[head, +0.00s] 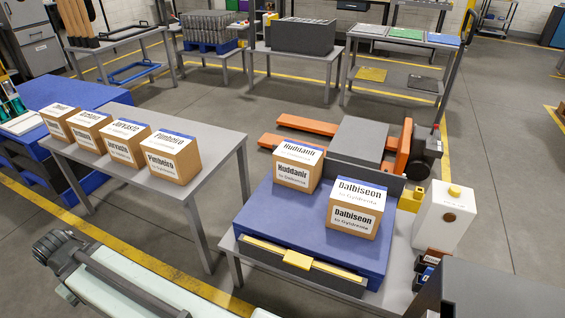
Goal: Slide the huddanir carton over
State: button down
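The huddanir carton (292,176) is a brown box with white labels on its top and front reading "Huddanir". It stands upright toward the back left of a blue platform (290,228) on a grey table. A second carton, labelled Dalbiseon (352,217), stands on the same platform, to the right and nearer. A gap separates the two cartons. My gripper is not seen in the head view.
The blue platform has a yellow strip and tab (297,260) at its front. A white box with a yellow top (440,215) stands right of it. Several labelled cartons line a grey table (205,195) at left. An orange pallet truck (402,146) stands behind.

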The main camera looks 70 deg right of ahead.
aim_at(297, 165)
jog(key=u, duration=0.1)
jog(key=i, duration=0.95)
jog(key=z, duration=0.05)
